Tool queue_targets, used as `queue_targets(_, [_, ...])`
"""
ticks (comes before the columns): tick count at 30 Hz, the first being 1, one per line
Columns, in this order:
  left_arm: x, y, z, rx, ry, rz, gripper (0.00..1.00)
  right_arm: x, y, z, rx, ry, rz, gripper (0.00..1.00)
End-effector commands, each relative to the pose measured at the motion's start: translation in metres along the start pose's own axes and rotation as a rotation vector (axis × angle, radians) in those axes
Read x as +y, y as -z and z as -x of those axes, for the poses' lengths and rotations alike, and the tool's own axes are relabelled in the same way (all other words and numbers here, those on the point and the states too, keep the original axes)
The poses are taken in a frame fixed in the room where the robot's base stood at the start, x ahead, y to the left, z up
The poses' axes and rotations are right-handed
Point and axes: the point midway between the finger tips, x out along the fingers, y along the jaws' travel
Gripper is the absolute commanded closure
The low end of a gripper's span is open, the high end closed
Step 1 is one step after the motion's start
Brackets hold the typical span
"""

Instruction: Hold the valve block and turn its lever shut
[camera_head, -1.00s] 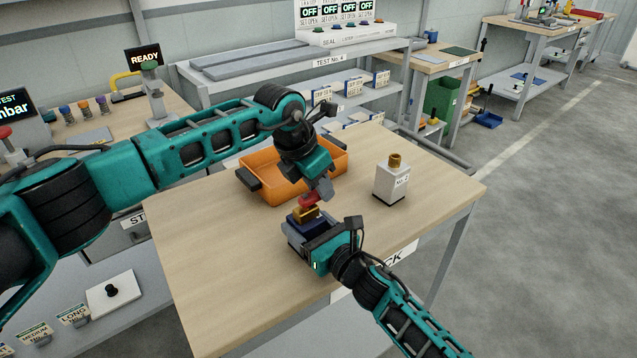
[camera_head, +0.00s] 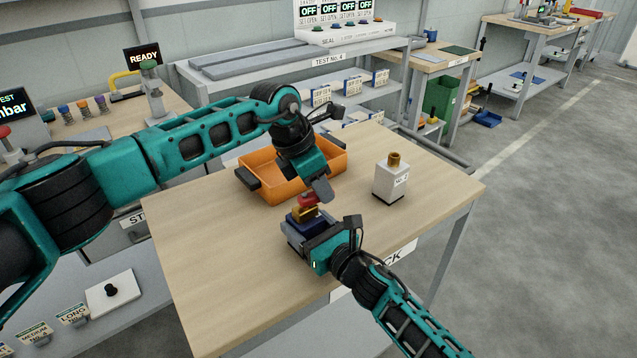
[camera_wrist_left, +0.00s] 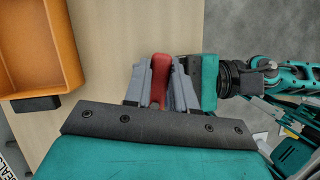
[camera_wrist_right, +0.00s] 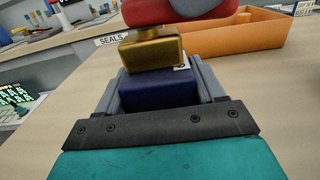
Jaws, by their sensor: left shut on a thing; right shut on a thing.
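The valve block has a blue base (camera_wrist_right: 158,90) and a brass body (camera_wrist_right: 150,52), with a red lever (camera_wrist_right: 165,10) on top. It stands near the middle of the table in the head view, where the brass body (camera_head: 303,215) shows under the red lever (camera_head: 307,200). My right gripper (camera_wrist_right: 160,88) is shut on the blue base, one finger on each side. My left gripper (camera_wrist_left: 161,85) is above and shut on the red lever, which lies between its grey fingers. In the head view the left fingers partly hide the lever.
An orange bin (camera_head: 262,187) stands behind the valve block on the wooden table (camera_head: 200,250). A white block with a brass top (camera_head: 391,180) stands to the right. The table's left front is clear. A bench with a READY display (camera_head: 145,57) is at the left.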

Motion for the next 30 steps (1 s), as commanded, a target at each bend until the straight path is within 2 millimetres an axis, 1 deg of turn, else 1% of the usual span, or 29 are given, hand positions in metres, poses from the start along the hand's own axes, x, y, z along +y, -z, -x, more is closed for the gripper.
queue_targets(15, [-0.015,0.002,0.002,-0.001,0.188,-0.450,1.00,0.000,-0.001,0.000,-0.001,0.000,0.000,0.99])
queue_targets(30, [-0.026,0.011,0.006,0.001,0.367,-0.884,1.00,0.000,0.000,0.000,0.000,0.000,0.001,0.99])
